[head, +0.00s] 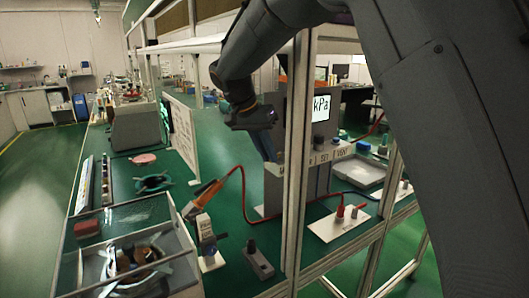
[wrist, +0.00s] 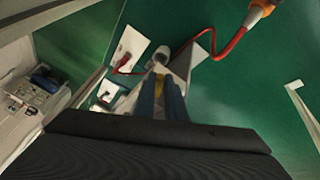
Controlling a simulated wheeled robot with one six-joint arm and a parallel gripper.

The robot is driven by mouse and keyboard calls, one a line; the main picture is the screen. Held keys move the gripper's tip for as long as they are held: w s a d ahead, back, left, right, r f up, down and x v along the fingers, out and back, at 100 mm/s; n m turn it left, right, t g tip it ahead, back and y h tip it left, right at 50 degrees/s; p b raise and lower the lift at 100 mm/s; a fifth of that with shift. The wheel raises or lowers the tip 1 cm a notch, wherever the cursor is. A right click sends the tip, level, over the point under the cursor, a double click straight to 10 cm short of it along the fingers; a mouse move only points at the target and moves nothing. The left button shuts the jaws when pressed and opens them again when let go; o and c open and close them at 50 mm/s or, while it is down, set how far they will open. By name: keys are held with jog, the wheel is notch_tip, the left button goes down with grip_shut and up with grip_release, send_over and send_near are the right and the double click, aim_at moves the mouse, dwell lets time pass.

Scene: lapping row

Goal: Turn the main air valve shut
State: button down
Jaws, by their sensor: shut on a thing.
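My gripper (wrist: 160,88) reaches down with its two blue fingers close together in the wrist view. They are shut on a small part that they mostly cover, apparently the main air valve's handle; a yellowish bit shows between them. In the head view my gripper (head: 268,156) is at the left end of the grey panel box (head: 320,182), partly behind an upright post. Labels and knobs run along the top of this box. The handle's angle cannot be made out.
A kPa display (head: 321,107) stands behind the box. Metal posts (head: 298,150) rise in front of it. A red hose runs from an orange-handled tool (head: 205,196) to a white plate (head: 337,223). A dark block with a knob (head: 258,260) lies on the green bench.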

jog(key=shift+s+d+r+n+t+y, duration=0.15)
jog(key=shift+d+n, duration=0.1)
jog(key=shift+n, duration=0.3)
jog(key=shift+s+d+f+n+t+y, duration=0.1)
jog(key=shift+d+n+t, duration=0.15)
jog(key=shift+n, duration=0.25)
jog(key=shift+s+d+r+n+t+y, duration=0.15)
jog(key=shift+d+n, duration=0.15)
jog(key=shift+n, duration=0.25)
jog(key=shift+f, duration=0.1)
jog(key=c, duration=1.8)
grip_release()
jog(key=b+v, duration=0.1)
jog(key=v, duration=0.6)
jog(key=shift+r, duration=0.35)
jog(key=shift+s, duration=0.15)
